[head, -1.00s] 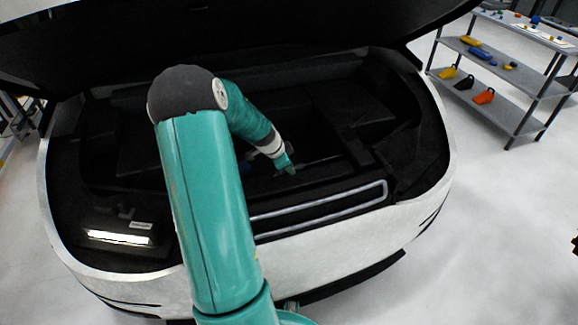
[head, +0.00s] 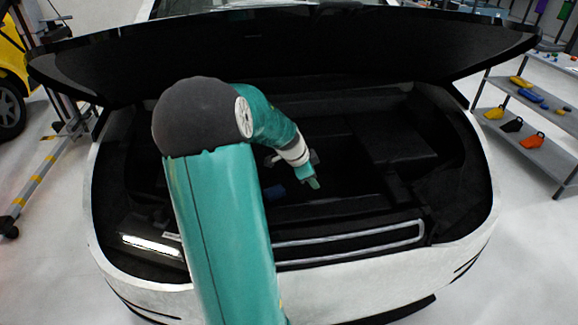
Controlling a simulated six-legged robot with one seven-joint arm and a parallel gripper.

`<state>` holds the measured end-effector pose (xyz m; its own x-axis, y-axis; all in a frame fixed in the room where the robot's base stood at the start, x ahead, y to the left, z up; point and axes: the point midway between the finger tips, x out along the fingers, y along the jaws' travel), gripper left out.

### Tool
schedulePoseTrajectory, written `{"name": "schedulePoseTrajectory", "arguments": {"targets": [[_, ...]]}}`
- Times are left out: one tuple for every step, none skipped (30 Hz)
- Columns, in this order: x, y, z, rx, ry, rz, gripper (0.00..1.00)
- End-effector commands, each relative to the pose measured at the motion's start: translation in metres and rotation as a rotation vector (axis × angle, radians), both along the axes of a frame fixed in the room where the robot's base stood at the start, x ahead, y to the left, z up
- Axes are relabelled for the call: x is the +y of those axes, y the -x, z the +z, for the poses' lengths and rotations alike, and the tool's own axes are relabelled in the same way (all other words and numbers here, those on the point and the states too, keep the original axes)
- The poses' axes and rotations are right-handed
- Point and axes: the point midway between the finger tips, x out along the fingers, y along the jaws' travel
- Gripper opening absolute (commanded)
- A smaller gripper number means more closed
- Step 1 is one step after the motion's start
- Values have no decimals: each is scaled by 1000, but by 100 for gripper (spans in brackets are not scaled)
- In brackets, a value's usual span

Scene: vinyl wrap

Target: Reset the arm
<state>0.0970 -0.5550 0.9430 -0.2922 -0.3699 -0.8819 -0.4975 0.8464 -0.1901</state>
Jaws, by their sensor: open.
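My arm rises from the bottom of the head view, bends at a dark elbow and reaches down into the open front compartment of a white car (head: 350,290). My gripper (head: 312,184) is at the end of the arm, small and partly hidden by the wrist, over the dark compartment floor. It is open, and I see nothing held in it. A small blue thing (head: 275,192) lies in the compartment just left of my gripper; a gap shows between them.
The raised black hood (head: 300,50) spans above the arm. A lit lamp (head: 150,244) sits at the compartment's front left. A grey shelf (head: 535,110) with coloured items stands at right. A yellow vehicle and a wheeled stand (head: 50,170) are at left. Pale floor is clear at right.

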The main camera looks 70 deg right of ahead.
Motion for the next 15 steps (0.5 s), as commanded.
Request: {"name": "schedulePoseTrajectory", "arguments": {"targets": [[0,0,0,0,0,0,41],[0,0,0,0,0,0,41],[0,0,0,0,0,0,41],[0,0,0,0,0,0,41],[0,0,0,0,0,0,41],[0,0,0,0,0,0,41],[0,0,0,0,0,0,41],[0,0,0,0,0,1,41],[0,-1,0,-1,-1,5,41],[2,-4,1,-2,-2,11,41],[3,-7,2,-5,-5,23,41],[7,-15,4,-10,-10,46,41],[11,-23,7,-14,-15,72,41],[16,-33,11,-20,-22,103,41],[25,-48,16,-29,-33,154,41]]}}
